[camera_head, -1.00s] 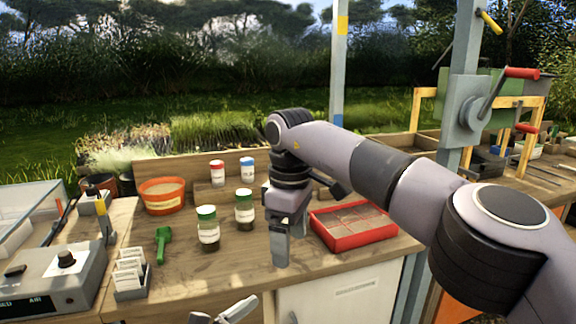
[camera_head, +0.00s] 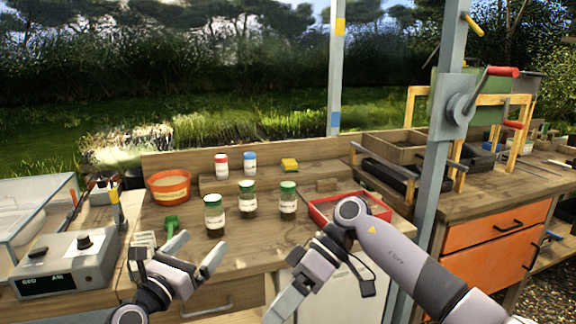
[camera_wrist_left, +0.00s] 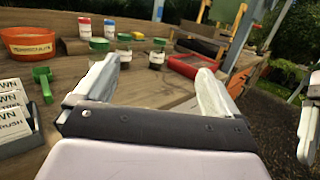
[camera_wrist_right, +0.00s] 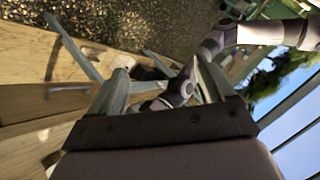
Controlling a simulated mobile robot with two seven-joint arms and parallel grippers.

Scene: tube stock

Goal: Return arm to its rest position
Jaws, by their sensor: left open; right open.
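My right gripper (camera_head: 283,300) is low in the head view, in front of the bench's front edge, pointing down and to the left. It is open and empty; both fingers show apart in the right wrist view (camera_wrist_right: 163,88). My left gripper (camera_head: 203,246) is open and empty at the bench's front edge, fingers pointing up and to the right. Its spread fingers also show in the left wrist view (camera_wrist_left: 158,85). Green-lidded jars stand upright on the bench: a front one (camera_head: 214,218), a middle one (camera_head: 247,203) and a right one (camera_head: 288,203). Neither gripper touches them.
A red tray (camera_head: 318,216) lies on the bench (camera_head: 240,258) to the right of the jars. An orange pot (camera_head: 169,187), a green scoop (camera_head: 171,224) and a grey device (camera_head: 62,265) are to the left. A grey post (camera_head: 428,190) with a red-handled crank stands at right.

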